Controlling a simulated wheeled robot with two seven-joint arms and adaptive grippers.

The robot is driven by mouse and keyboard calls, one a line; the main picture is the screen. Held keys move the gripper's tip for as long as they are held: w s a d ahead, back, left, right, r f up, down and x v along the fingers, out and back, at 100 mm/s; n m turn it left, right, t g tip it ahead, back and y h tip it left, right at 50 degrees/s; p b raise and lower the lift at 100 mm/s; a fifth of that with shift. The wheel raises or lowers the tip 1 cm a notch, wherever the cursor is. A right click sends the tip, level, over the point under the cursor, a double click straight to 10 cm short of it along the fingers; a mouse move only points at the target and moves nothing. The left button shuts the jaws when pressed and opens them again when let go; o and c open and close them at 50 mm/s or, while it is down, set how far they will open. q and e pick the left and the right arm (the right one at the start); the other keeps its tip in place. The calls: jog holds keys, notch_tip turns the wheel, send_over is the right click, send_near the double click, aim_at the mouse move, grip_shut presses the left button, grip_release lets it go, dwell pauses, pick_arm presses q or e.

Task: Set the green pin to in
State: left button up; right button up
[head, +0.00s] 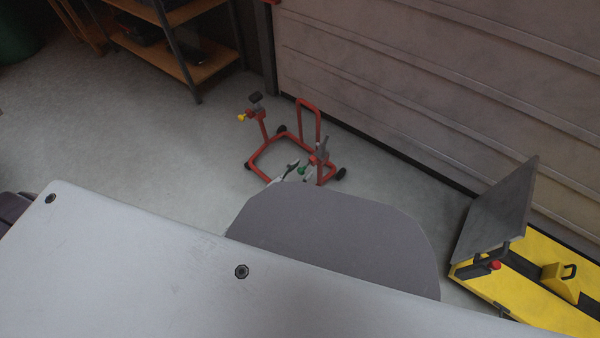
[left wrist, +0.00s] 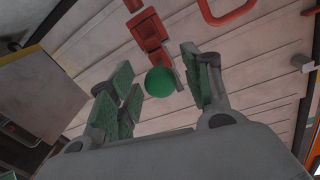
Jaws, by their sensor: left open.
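The green pin (head: 302,170) is on the right post of a red wheeled stand (head: 262,158). In the left wrist view its round green knob (left wrist: 160,82) sits between my finger pads, with a gap showing on the left; on the right it is close to the pad, and I cannot tell if it touches. My left gripper (head: 298,174) is open around the knob; its grey arm hides part of the stand's near right side in the head view. The red bracket (left wrist: 151,32) shows behind the knob. My right gripper is not in view.
A yellow pin (head: 241,117) is on the stand's left post. A yellow lift (head: 535,285) with a raised grey plate stands at the right. A shelf (head: 165,50) and a panelled wall door (head: 420,80) are behind. Floor left of the stand is clear.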

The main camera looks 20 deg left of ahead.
pick_arm(q)
grip_shut()
dwell(0.3)
